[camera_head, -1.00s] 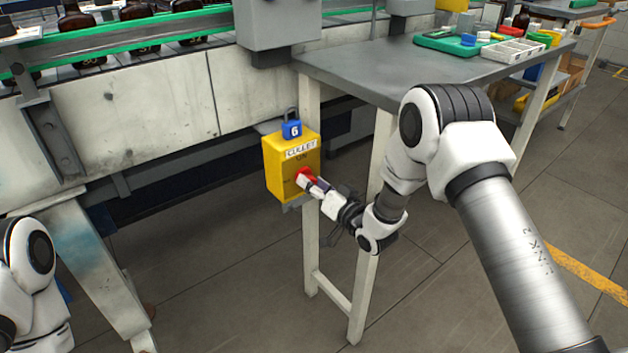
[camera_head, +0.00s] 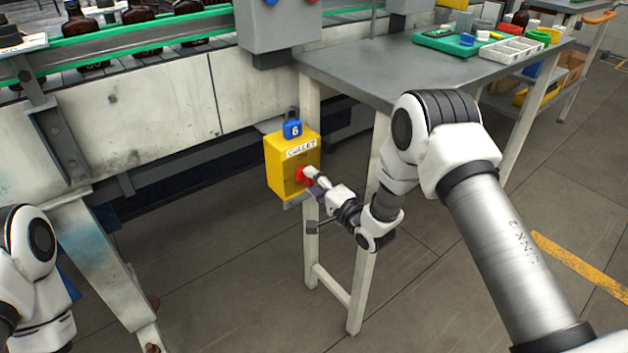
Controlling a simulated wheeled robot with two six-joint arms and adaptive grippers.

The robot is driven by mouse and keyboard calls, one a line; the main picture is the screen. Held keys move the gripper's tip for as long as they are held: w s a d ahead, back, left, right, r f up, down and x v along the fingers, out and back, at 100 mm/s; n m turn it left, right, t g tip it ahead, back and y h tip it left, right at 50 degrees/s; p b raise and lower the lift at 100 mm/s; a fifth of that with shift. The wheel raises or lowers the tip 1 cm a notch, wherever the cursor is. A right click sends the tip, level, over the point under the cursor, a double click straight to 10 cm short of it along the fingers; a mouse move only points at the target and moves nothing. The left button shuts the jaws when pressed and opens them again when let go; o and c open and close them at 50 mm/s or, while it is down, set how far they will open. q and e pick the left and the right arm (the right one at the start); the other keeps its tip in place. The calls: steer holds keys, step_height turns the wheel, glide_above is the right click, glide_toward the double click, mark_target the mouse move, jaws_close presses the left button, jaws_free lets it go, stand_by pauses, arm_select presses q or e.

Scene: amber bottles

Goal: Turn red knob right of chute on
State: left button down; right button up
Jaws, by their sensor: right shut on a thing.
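The red knob (camera_head: 301,175) is on the front of a yellow box labelled CULLET (camera_head: 280,178), below the conveyor and beside a table leg. A blue padlock marked 6 (camera_head: 292,129) sits on top of the box. My right gripper (camera_head: 312,175) is shut on the red knob, and its fingers cover part of it. The knob's exact angle is hard to tell. My left arm shows at the lower left edge, but its gripper is out of view. I cannot make out a chute for certain.
A grey table (camera_head: 370,75) stands right above the box, with a green tray (camera_head: 447,44) and a white sorting tray (camera_head: 512,50) on it. The conveyor (camera_head: 150,40) carries several amber bottles. A grey control box (camera_head: 290,25) hangs above. Floor at the right is open.

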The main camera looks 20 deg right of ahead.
steer(key=shift+m, duration=0.6)
steer(key=o, duration=1.2)
steer(key=shift+c, duration=0.2)
steer(key=v, duration=1.2)
